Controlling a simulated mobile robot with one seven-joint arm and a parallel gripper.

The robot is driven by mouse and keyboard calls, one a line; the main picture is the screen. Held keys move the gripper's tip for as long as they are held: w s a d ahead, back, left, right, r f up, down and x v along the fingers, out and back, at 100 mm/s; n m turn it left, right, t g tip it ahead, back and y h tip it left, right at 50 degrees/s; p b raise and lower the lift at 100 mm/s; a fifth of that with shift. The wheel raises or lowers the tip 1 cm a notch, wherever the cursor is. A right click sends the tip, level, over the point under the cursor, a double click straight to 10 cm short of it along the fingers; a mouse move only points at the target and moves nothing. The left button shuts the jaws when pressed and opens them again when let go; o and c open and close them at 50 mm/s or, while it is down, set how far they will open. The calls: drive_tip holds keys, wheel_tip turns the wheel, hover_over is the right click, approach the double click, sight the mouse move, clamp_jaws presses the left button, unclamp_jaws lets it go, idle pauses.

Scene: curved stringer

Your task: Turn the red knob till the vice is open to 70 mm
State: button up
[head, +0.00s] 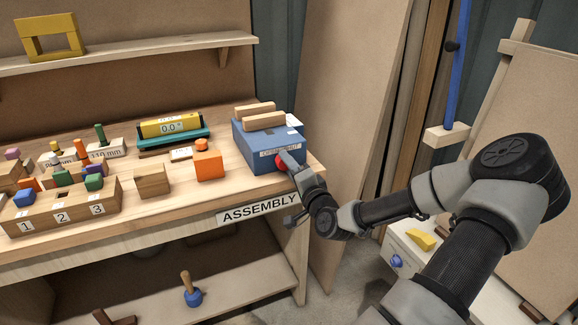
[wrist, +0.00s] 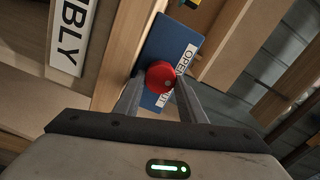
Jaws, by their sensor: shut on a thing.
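The vice (head: 255,148) is a blue block with two light wooden jaws (head: 256,116) on top, at the right end of the bench. A gap shows between the jaws; its width cannot be read. The red knob (head: 281,163) is on the front face of the vice, beside a label reading "OPEN" in part. In the wrist view the red knob (wrist: 160,76) sits between my fingers, in front of the blue vice body (wrist: 174,45). My gripper (wrist: 160,88) is shut on the red knob; in the head view it partly hides the knob.
The bench edge carries an "ASSEMBLY" sign (head: 259,208) below the vice. An orange block (head: 208,165) and a wooden block (head: 152,181) stand to the left. A numbered wooden holder (head: 62,215) is at far left. Upright boards (head: 345,100) stand right of the bench.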

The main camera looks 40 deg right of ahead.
drive_tip(key=n, duration=0.4)
drive_tip(key=shift+n+b, duration=0.3)
drive_tip(key=shift+b, duration=0.05)
drive_tip(key=shift+r+n+b, duration=0.15)
drive_tip(key=shift+n+b, duration=0.55)
drive_tip(key=shift+n, duration=1.2)
drive_tip(key=o, duration=1)
drive_tip(key=shift+o, duration=0.2)
